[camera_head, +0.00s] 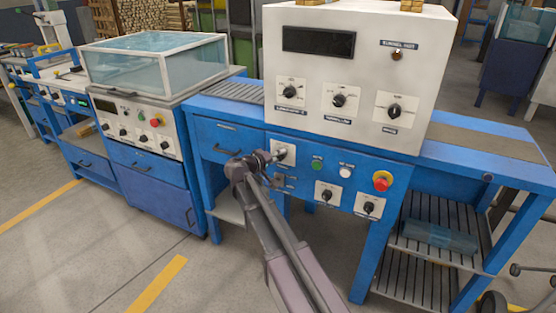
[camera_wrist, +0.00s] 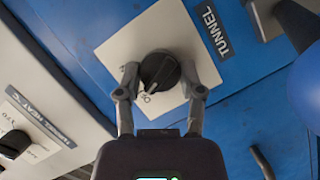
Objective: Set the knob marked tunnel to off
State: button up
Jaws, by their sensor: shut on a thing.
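The tunnel knob (camera_wrist: 158,71) is black and round with a raised grip, on a white square plate (camera_wrist: 122,45) on a blue panel. A dark TUNNEL label (camera_wrist: 211,30) sits beside the plate in the wrist view. Letters that look like OFF (camera_wrist: 148,96) show on the plate, close to the knob's edge on my gripper's side. My gripper (camera_wrist: 160,76) has one finger on each side of the knob and is shut on it. I cannot tell surely where the knob points. In the head view my gripper (camera_head: 274,157) is at the plate (camera_head: 289,159) and largely hides the knob.
The blue panel also holds a green button (camera_head: 317,164), a white button (camera_head: 345,171), a red emergency button (camera_head: 382,181) and two lower knobs (camera_head: 327,195) (camera_head: 369,207). A white control box (camera_head: 365,80) with three knobs stands above. Open floor (camera_head: 90,240) lies at front left.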

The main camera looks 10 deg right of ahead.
jog(key=shift+n+h+b, duration=0.35)
jog(key=shift+n+h, duration=0.05)
jog(key=shift+n, duration=0.3)
jog(key=o, duration=1.2)
jog(key=shift+c, duration=0.2)
